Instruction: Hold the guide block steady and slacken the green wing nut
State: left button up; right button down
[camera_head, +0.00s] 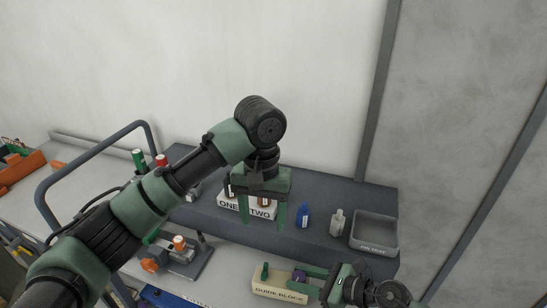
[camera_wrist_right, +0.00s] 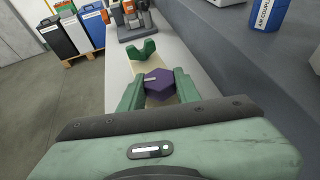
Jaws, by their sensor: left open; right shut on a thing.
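The cream guide block (camera_head: 279,292) lies at the front edge of the bench, label facing forward. The green wing nut (camera_head: 265,271) stands on the block's left part; in the right wrist view it is the green V-shaped piece (camera_wrist_right: 144,51) at the block's far end. A purple hexagonal piece (camera_wrist_right: 160,83) sits on the block nearer to me. My right gripper (camera_head: 305,277) is shut on this purple piece, with a finger on either side, apart from the wing nut. My left gripper (camera_head: 262,214) is open, fingers down, above and behind the block, in front of a labelled rack.
The white rack marked ONE and TWO (camera_head: 232,204) is partly hidden by my left gripper. A blue bottle (camera_head: 303,216), a pale bottle (camera_head: 337,223) and a grey tray (camera_head: 375,233) stand right of it. A clamp-like fixture (camera_head: 180,255) is left of the block.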

jog(key=c, duration=0.9)
grip_release()
jog(key=v, duration=1.2)
